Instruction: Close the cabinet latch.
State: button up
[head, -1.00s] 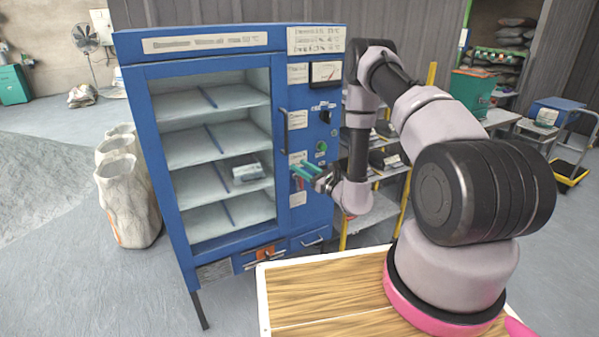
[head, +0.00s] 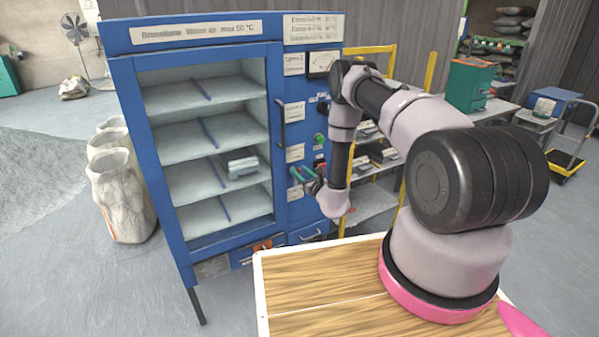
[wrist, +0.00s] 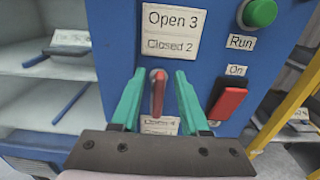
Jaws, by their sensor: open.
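The blue cabinet (head: 190,30) stands in front of me with its glazed door shut against the frame, as far as I can tell. A small red-tipped lever (wrist: 158,92), which appears to be the latch, sticks out of its control panel below a label reading "Open 3" and "Closed 2". The lever stands roughly upright in the wrist view. My gripper (head: 303,174) is at the panel. Its two teal fingers (wrist: 157,98) are open, one on each side of the lever, with gaps visible. The lever is hard to make out in the head view.
A red "On" switch (wrist: 229,103) and a green "Run" button (wrist: 260,12) sit right of the lever. A black door handle (head: 282,130) is on the cabinet. A yellow-framed shelf (head: 375,185) stands close on the right. Pale sacks (head: 118,190) stand left.

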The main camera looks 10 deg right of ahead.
jog(key=shift+w+a, duration=0.15)
jog(key=shift+w, duration=0.4)
grip_shut()
